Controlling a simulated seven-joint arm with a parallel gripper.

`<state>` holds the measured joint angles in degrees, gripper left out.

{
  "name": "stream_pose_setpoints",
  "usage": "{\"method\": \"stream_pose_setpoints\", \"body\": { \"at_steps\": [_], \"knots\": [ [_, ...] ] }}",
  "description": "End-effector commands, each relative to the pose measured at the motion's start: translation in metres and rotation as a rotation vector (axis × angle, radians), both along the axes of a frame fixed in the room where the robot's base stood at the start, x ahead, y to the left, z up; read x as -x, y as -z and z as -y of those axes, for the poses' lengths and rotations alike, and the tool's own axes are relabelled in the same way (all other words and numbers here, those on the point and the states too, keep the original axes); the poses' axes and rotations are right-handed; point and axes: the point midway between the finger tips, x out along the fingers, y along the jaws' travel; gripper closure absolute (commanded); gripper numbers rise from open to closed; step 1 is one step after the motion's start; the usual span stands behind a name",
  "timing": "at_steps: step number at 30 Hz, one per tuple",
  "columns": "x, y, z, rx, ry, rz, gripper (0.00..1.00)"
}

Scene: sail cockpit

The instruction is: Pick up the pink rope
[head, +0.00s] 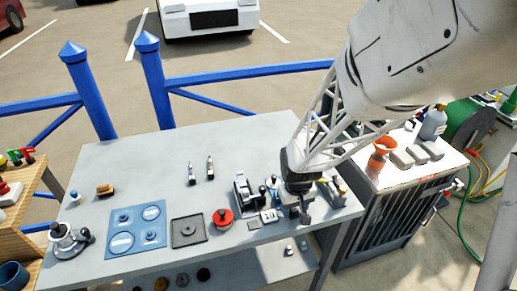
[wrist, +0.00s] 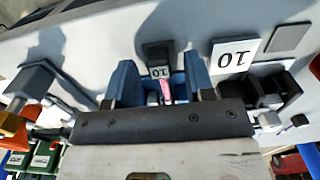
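A small pink piece, likely the pink rope (wrist: 166,91), shows in the wrist view between my gripper's blue fingers, in front of a black fitting (wrist: 158,55) with a small "10" label. My gripper (wrist: 161,85) is open, with a gap on both sides of the pink piece. Most of the rope is hidden by the gripper body. In the head view my gripper (head: 297,205) is low over the right part of the grey table (head: 150,185), among the dark fittings; I cannot make out the pink rope there.
A black-and-silver fitting (head: 248,192) and a white "10" card (head: 268,215) stand close left of my gripper. A red round part (head: 223,218), a dark square tray (head: 187,231) and a blue panel (head: 136,229) lie farther left. A white-topped cabinet (head: 400,180) stands right.

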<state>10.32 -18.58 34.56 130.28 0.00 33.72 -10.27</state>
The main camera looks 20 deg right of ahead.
Motion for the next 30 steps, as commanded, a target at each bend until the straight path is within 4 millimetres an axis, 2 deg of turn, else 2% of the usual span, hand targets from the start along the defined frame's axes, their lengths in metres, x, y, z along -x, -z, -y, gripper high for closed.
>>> {"method": "stream_pose_setpoints", "body": {
  "at_steps": [1, 9, 22, 30],
  "knots": [
    [0.000, 0.000, 0.000, 0.000, 0.000, 0.000, 0.59],
    [0.000, 0.000, 0.000, 0.000, 0.000, 0.000, 1.00],
    [0.000, -0.005, 0.000, 0.000, 0.000, 0.001, 1.00],
    [0.000, -0.030, 0.000, 0.000, 0.000, 0.002, 1.00]
  ]
}}
